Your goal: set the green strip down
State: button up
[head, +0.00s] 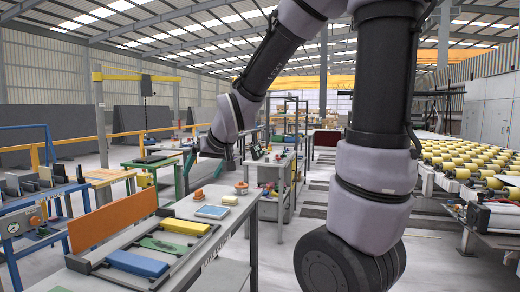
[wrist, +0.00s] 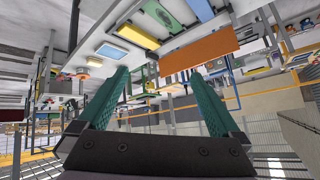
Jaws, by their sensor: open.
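The green strip (head: 163,245) lies flat in a grey frame on the workbench, between a blue strip (head: 137,263) and a yellow strip (head: 186,227). In the wrist view, which looks upside down, the green strip (wrist: 162,14) is near the top edge, with the yellow strip (wrist: 138,36) and the blue strip (wrist: 201,10) on either side. My gripper (wrist: 158,74) has two teal fingers spread wide with nothing between them. It is raised away from the strips, beyond the frame in the head view, and touches none of them.
An orange board (head: 113,219) stands upright along the frame's left side. A blue-and-white tray (head: 212,211) and a small orange-topped pot (head: 241,188) sit farther along the workbench. A roller conveyor (head: 465,160) with yellow rollers runs along the right. Blue racks (head: 35,240) stand at the left.

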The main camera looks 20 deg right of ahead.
jog(key=s+d+r+m, duration=0.2)
jog(key=s+d+r, duration=0.2)
jog(key=s, duration=0.4)
jog(key=s+d+r+m+g, duration=0.1)
jog(key=s+d+r, duration=0.3)
jog(key=s, duration=0.5)
jog(key=shift+s+d+m+h, duration=0.15)
jog(key=shift+d+m+h, duration=0.25)
jog(key=shift+d+m, duration=0.45)
